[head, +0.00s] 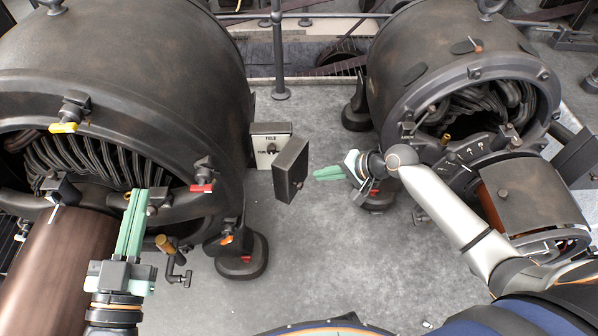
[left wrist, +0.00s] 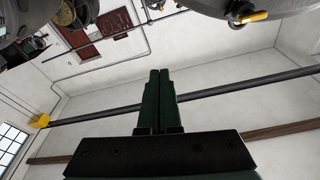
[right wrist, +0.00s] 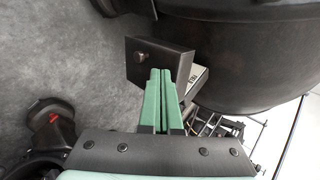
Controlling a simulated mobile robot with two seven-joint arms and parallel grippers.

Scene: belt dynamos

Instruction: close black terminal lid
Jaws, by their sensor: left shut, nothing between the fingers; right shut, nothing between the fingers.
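The black terminal lid (head: 291,170) is a dark, flat, box-like cover with a small knob on its face. It stands swung out beside the left machine, and the pale lettered terminal plate (head: 270,142) shows behind it. My right gripper (head: 317,174) is shut and empty, pointing left at the lid from its right, with a small gap in the head view. In the right wrist view the lid (right wrist: 165,62) is just ahead of the fingertips, the plate (right wrist: 198,84) partly hidden behind it; contact is unclear. My left gripper (head: 134,196) is shut and empty in front of the left machine.
The large left machine (head: 120,60) has a yellow lever (head: 64,128), a red lever (head: 201,188) and a brass-tipped crank (head: 166,243). A second machine (head: 430,45) stands at right, near my right arm. Grey floor (head: 320,240) lies clear between them.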

